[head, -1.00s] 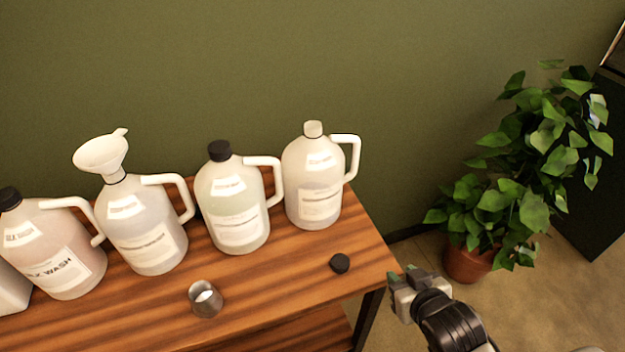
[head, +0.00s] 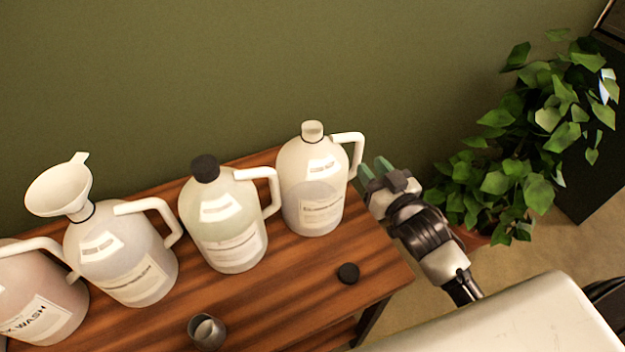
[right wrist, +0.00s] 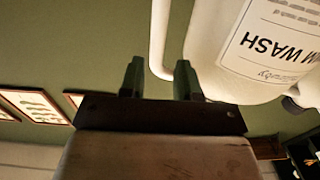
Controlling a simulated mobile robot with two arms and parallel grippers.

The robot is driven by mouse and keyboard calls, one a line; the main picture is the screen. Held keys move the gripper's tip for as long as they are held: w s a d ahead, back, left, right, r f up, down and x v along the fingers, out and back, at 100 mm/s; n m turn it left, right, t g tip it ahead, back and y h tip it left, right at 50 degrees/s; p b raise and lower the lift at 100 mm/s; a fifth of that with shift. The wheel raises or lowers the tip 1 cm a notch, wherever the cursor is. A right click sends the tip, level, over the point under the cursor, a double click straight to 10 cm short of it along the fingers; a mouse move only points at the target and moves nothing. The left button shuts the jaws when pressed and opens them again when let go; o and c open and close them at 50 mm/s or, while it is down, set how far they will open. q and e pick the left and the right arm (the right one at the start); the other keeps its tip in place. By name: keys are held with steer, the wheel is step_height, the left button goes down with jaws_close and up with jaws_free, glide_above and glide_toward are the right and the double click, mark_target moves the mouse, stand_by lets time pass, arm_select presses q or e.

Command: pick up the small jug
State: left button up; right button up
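Several white jugs with side handles stand in a row on a wooden table. The rightmost jug (head: 313,185) has a pale cap, and its handle (head: 357,150) points right. This jug also shows upside down in the right wrist view (right wrist: 235,75), with its handle (right wrist: 160,35) between the finger lines. My right gripper (head: 372,168) is open beside that handle, fingers pointing toward it. A small metal cup (head: 207,331) stands at the table's front. My left gripper is out of view.
A black-capped jug (head: 222,220) stands left of the rightmost one, then a jug with a funnel (head: 60,188). A loose black cap (head: 348,273) lies on the table (head: 290,290). A potted plant (head: 525,150) stands right of my arm; a green wall is behind.

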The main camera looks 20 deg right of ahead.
mark_target(361, 153)
steer(key=w, duration=0.2)
steer(key=w+p, duration=0.1)
steer(key=w, duration=0.2)
steer(key=shift+a+f, duration=0.1)
steer(key=shift+a, duration=0.1)
steer(key=shift+w+f, duration=0.1)
steer(key=shift+w, duration=0.25)
steer(key=shift+s, duration=0.1)
steer(key=shift+c, duration=0.4)
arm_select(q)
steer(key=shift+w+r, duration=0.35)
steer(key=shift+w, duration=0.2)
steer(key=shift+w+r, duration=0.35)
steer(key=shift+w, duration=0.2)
arm_select(e)
jaws_close()
